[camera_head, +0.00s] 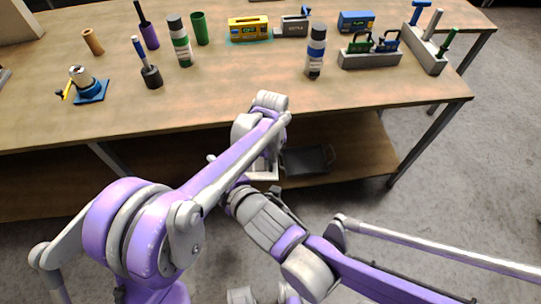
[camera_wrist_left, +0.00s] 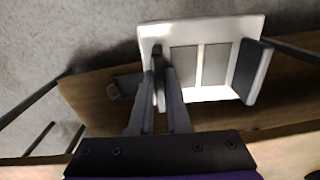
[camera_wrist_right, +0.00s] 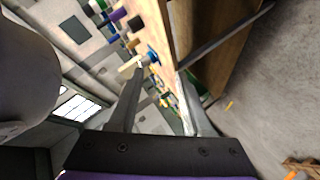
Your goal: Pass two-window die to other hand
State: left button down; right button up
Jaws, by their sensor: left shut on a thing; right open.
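The two-window die is a white plate (camera_wrist_left: 200,33) with two grey rectangular windows side by side; it fills the upper middle of the left wrist view. A dark raised block sits along its right end. My left gripper (camera_wrist_left: 158,72) is shut on the die's left end. In the head view the die (camera_head: 264,177) shows only as a small white part below my left wrist, mostly hidden by my arms. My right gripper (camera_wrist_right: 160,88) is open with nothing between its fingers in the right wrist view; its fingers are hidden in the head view.
The wooden bench (camera_head: 230,95) stands ahead, with bottles, tools, a yellow box (camera_head: 248,28) and a grey rack (camera_head: 370,60) along its far side. A dark tray (camera_head: 307,159) lies on the lower shelf behind my arms. The bench's front middle is clear.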

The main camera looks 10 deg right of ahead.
jog(key=s+d+f+m+g+h, duration=0.2)
jog(key=s+d+m, duration=0.1)
jog(key=d+m, duration=0.3)
jog(key=s+d+f+m+g+h, duration=0.2)
jog(key=d+m, duration=0.4)
jog(key=d, duration=0.5)
jog(key=s+d+f+m+g+h, duration=0.2)
jog(key=s+d+f+m+h, duration=0.1)
jog(key=d, duration=0.5)
jog(key=s+m, duration=0.1)
jog(key=m, duration=0.1)
jog(key=shift+d+f+m, duration=0.2)
jog(key=shift+d+m, duration=0.2)
